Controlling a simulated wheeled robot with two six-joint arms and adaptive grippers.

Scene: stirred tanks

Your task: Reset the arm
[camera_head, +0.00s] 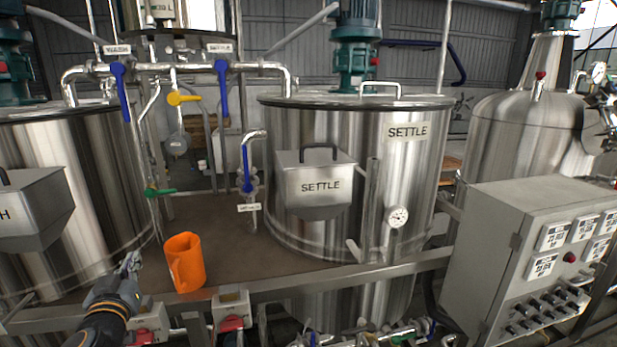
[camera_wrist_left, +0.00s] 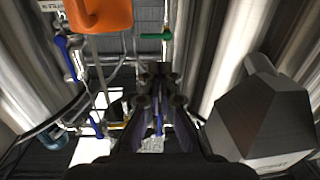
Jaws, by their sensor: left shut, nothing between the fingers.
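My left gripper (camera_head: 131,262) is in the lower left of the head view, its arm coming in from the bottom. Its fingers are shut with nothing between them. It is in front of the left tank (camera_head: 105,190) and to the left of an orange jug (camera_head: 186,264), apart from it. In the left wrist view the gripper (camera_wrist_left: 160,95) shows at the centre, and the orange jug (camera_wrist_left: 100,12) is at the top. My right gripper is not clearly in view.
A steel tank labelled SETTLE (camera_head: 300,130) stands in the middle with a box (camera_head: 318,187) on its front. A grey control panel (camera_head: 490,260) is at right. Pipes with blue, yellow and green valve handles (camera_head: 160,192) rise between the tanks. A metal rail (camera_head: 330,275) runs along the platform's front.

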